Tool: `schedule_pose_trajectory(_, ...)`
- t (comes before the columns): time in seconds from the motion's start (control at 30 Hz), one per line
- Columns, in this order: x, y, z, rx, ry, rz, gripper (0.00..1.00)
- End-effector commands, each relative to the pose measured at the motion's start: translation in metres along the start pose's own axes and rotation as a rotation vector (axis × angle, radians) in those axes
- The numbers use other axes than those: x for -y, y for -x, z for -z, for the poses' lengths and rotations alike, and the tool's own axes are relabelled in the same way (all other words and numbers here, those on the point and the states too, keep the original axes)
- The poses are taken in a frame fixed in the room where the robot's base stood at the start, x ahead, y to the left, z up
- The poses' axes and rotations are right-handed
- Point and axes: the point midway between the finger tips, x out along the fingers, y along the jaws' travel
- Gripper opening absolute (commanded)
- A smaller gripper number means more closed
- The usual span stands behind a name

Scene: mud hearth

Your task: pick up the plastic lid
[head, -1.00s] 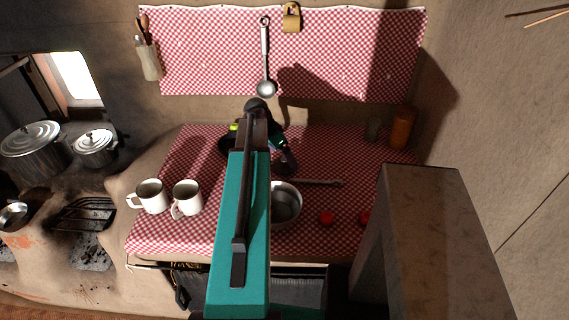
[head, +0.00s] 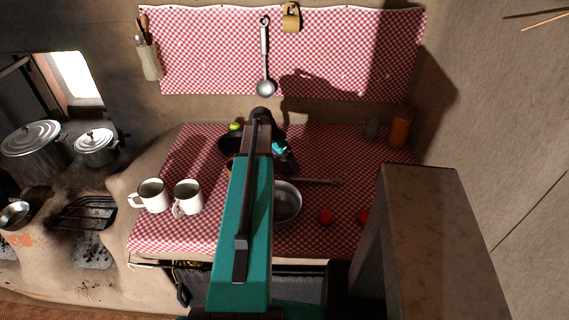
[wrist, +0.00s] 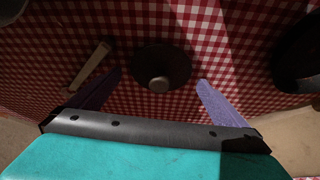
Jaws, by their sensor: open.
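The plastic lid (wrist: 162,68) is a dark, round disc with a pale knob, lying on the red checked cloth in the wrist view. My gripper (wrist: 160,79) is open, with one purple finger to each side of the lid in that picture and nothing between them touching it. The gap between fingertips and cloth is hard to judge. In the head view my gripper (head: 286,163) is over the table behind the metal pan, and I cannot make out the lid there.
A metal pan (head: 287,203) with a long handle (head: 315,182) stands close to my gripper. Two white mugs (head: 152,194) stand at left, and red round items (head: 326,216) at right. A dark pan (head: 231,146) lies behind my arm. An orange jar (head: 401,128) is at back right.

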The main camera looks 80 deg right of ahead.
Motion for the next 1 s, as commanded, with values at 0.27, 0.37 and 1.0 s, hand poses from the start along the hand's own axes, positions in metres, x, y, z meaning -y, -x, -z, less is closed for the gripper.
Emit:
schedule_pose_trajectory(0.27,0.0,0.0,0.0,0.0,0.001,0.0,0.66)
schedule_pose_trajectory(0.37,0.0,0.0,0.0,0.0,0.001,0.0,0.54)
schedule_pose_trajectory(1.0,0.001,0.019,0.007,-0.002,0.001,0.002,0.54)
